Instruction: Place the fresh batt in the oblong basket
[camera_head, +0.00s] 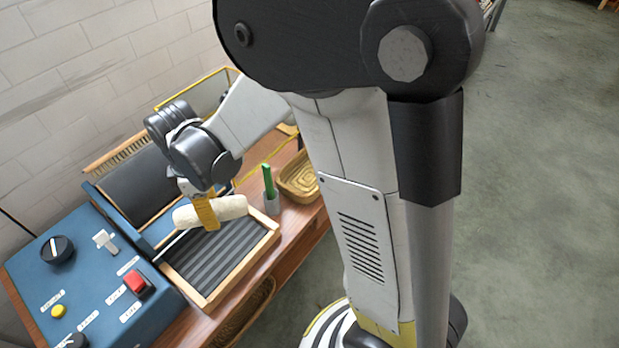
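The fresh batt is a cream-white roll (233,206) at the upper end of the ribbed tray, in the left half of the head view. My gripper (208,215) points down, and its yellow finger crosses the middle of the roll. It looks shut on the batt; the far finger is hidden. The roll seems to be held just above the tray, though the gap is hard to judge. A woven tan basket (298,183), which looks like the oblong basket, stands right of the batt on the wooden bench, partly hidden behind my arm.
The wood-framed tray (246,262) with dark ribs adjoins a blue machine (82,262) with knobs and a red button. A cup holding a green item (268,181) stands between tray and basket. Another woven basket (243,312) is below the bench (292,225). A brick wall is behind.

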